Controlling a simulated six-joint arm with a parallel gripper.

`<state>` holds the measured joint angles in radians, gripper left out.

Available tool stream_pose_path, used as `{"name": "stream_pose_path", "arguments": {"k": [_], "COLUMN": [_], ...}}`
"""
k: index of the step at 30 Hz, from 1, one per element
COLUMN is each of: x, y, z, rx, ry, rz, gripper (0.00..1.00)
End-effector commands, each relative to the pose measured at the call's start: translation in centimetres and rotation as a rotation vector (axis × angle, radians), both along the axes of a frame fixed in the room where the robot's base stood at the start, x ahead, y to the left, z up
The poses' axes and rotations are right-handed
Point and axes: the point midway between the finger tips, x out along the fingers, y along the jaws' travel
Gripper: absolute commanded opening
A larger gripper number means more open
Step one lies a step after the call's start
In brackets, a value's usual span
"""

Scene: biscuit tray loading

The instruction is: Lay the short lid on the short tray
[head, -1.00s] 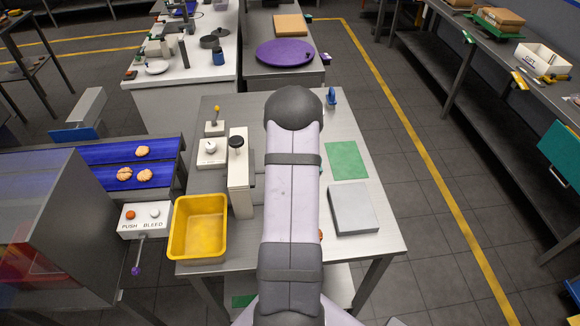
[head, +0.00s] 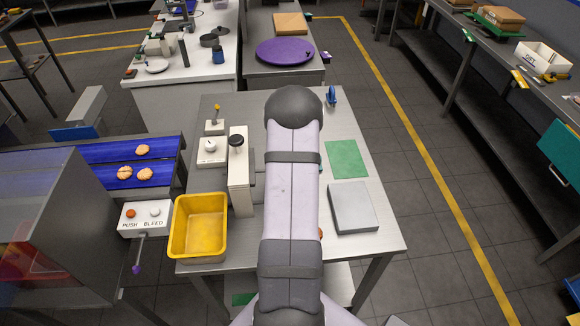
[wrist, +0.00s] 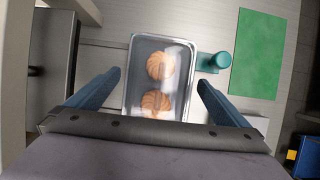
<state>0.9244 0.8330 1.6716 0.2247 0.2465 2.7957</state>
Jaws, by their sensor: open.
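In the wrist view a short rectangular tray (wrist: 132,101) with a pale rim holds two round ridged biscuits (wrist: 159,66). A glassy sheen lies over it, as of a clear lid (wrist: 183,48), but I cannot tell for sure whether that is a separate lid on top. My gripper (wrist: 158,82) is open, its blue fingers on either side of the tray's near part and apart from its sides. Whether the fingers are level with the rim I cannot tell. In the head view my arm hides the gripper and most of the tray.
A teal knob-like piece (wrist: 214,62) stands close to the tray's right side. A green mat (head: 346,159) and a flat grey block (head: 353,207) lie to the right on the table. A yellow bin (head: 174,232) and a pale upright device (head: 240,190) stand to the left.

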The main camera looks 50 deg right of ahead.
Motion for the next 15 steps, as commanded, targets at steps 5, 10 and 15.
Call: {"name": "stream_pose_path", "arguments": {"k": [5, 10, 15], "x": [-0.2, -0.5, -1.1], "y": [0.2, 0.5, 1.1], "z": [0.5, 1.9, 3.8], "rx": [0.000, -0.002, -0.003], "ry": [0.000, -0.002, -0.001], "rz": [0.000, 0.000, 0.000], "gripper": [1.00, 1.00, 1.00]}}
